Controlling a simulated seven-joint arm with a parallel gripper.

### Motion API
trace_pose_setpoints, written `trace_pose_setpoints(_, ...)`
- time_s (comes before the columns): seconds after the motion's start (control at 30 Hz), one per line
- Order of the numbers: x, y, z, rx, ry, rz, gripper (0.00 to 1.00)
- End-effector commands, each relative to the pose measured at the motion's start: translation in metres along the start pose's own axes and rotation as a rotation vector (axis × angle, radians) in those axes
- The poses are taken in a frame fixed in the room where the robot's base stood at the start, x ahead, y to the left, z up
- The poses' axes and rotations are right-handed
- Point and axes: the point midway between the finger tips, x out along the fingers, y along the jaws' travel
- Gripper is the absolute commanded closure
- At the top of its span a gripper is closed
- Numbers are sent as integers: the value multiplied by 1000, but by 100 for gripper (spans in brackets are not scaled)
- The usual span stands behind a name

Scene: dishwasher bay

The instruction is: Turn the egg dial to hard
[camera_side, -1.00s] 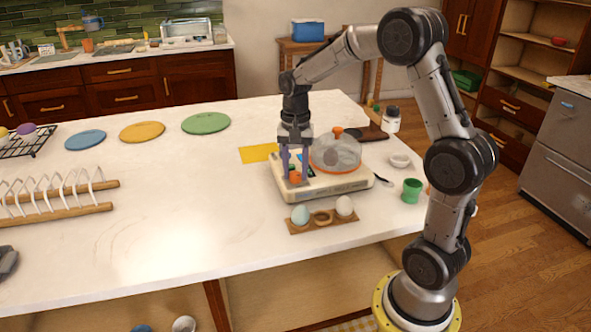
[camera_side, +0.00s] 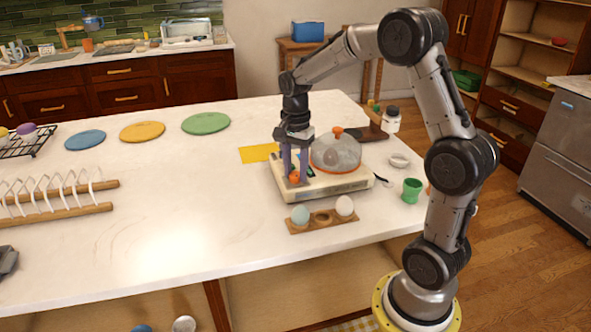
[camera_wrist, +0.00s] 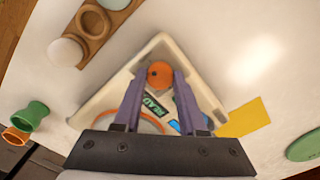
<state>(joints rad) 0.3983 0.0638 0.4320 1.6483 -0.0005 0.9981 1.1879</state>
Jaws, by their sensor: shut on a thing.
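The egg dial is an orange knob (camera_side: 294,177) on the near left corner of a cream egg cooker (camera_side: 325,188). In the wrist view the knob (camera_wrist: 160,74) sits between the tips of my purple fingers. My gripper (camera_side: 295,180) points down and is shut on the knob; it also shows in the wrist view (camera_wrist: 159,78). A teal lettered label (camera_wrist: 154,107) lies on the cooker top between the fingers, and a blue patch shows by one finger. I cannot read the dial's setting.
A clear dome (camera_side: 336,155) with an orange rim stands on the cooker, close beside my gripper. In front is a wooden egg holder (camera_side: 322,222) with a pale blue and a white egg. A green cup (camera_side: 412,190) stands right. A yellow card (camera_side: 258,153) lies behind left.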

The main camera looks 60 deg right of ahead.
Motion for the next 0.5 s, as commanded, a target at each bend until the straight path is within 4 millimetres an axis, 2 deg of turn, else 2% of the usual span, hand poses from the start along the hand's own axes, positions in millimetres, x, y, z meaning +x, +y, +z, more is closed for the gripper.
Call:
trace_pose_setpoints(0.2, -2, -1, -1, 2, 2, -6, 100)
trace_pose_setpoints(0.23, -2, -1, -1, 2, 2, -6, 54)
trace_pose_setpoints(0.37, -2, -1, 0, 1, 1, -5, 31)
trace_pose_setpoints(0.5, -1, 0, 0, 1, 1, -3, 29)
